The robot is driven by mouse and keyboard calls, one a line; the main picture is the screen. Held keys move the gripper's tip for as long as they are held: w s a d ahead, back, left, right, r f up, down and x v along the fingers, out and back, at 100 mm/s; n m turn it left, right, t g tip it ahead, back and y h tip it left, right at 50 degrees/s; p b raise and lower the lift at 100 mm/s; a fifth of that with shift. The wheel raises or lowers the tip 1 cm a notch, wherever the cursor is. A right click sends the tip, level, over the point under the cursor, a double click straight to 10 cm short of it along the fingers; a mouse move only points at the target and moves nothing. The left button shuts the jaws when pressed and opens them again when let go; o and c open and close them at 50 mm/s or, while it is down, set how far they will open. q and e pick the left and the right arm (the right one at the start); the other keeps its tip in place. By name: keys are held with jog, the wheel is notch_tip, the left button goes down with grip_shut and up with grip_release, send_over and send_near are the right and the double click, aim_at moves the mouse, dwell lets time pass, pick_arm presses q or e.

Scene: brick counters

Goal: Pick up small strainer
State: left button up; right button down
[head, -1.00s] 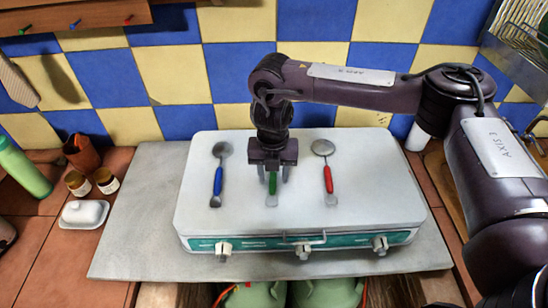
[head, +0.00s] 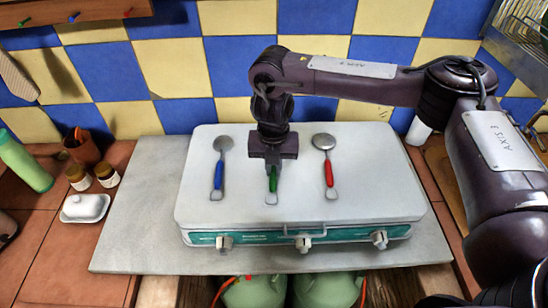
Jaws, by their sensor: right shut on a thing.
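My right gripper (head: 272,172) points down over the middle of the white stove lid and is shut on the green-handled utensil (head: 271,197). The handle's lower end shows below the fingers. Its head is hidden behind the gripper, so I cannot tell its shape or whether it is lifted. A blue-handled utensil (head: 218,177) lies to the left and a red-handled one (head: 329,174) to the right, both with round grey heads toward the wall. My left gripper is not in view.
The white stove lid (head: 380,195) is clear around the utensils. A green bottle (head: 22,162), small jars (head: 106,174), a brown pot (head: 82,148) and a white butter dish (head: 85,208) stand at the left. A wire rack (head: 520,35) is at the upper right.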

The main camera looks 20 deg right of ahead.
aim_at(273, 170)
jog(key=shift+r, duration=0.1)
notch_tip(273, 170, up, 20)
dwell(0.4)
dwell(0.8)
